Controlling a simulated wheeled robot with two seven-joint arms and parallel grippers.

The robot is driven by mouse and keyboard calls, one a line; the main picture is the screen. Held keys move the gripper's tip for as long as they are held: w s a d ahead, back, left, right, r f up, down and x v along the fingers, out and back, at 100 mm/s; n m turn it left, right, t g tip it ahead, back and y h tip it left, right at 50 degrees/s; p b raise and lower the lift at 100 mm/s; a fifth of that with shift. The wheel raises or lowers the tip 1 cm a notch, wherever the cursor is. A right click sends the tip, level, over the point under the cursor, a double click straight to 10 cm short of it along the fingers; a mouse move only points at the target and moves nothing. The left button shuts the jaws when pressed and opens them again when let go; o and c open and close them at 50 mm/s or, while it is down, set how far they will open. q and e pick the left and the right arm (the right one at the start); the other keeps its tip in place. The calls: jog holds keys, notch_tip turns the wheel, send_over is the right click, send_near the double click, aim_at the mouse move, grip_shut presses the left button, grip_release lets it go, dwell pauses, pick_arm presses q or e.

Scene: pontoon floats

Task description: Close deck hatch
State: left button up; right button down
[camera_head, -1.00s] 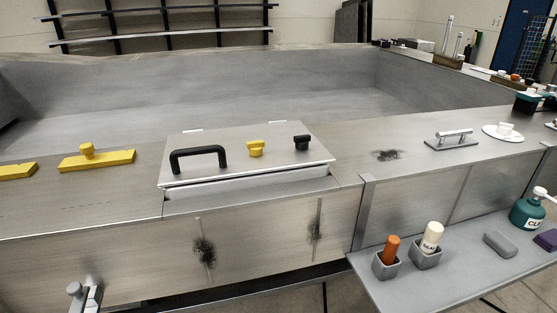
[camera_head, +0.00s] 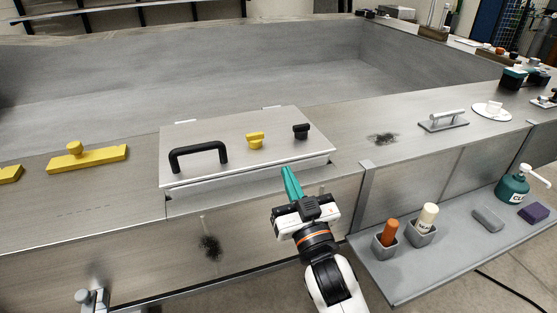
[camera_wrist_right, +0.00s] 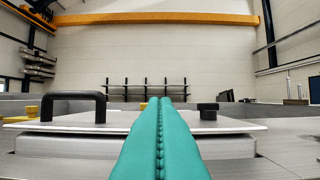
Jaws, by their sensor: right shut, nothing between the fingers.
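The deck hatch (camera_head: 222,163) is a light grey lid on the metal deck. Its front edge stands a little above the deck, with a pale frame showing under it. It carries a black handle (camera_head: 198,156), a yellow knob (camera_head: 255,140) and a black knob (camera_head: 301,131). My right gripper (camera_head: 291,184) has teal fingers, shut and empty, just in front of the hatch's front edge, right of its middle. In the right wrist view the hatch (camera_wrist_right: 88,122) lies ahead, and the shut fingers (camera_wrist_right: 161,140) hide its middle. My left gripper is not in view.
A yellow float tool (camera_head: 88,159) lies left of the hatch. A metal handle (camera_head: 443,121) and a white disc (camera_head: 492,111) are on the deck to the right. A lower shelf (camera_head: 400,285) holds two cups with bottles, a teal pump bottle (camera_head: 514,184) and blocks.

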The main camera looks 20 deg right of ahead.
jog(key=p+x, duration=0.2)
jog(key=x, duration=0.5)
jog(key=shift+w+r, duration=0.25)
jog(key=shift+w, duration=0.05)
jog(key=f, duration=0.2)
jog(key=shift+w+f, duration=0.25)
jog(key=shift+f, duration=0.1)
jog(key=shift+s+f, duration=0.15)
jog(key=shift+f, duration=0.7)
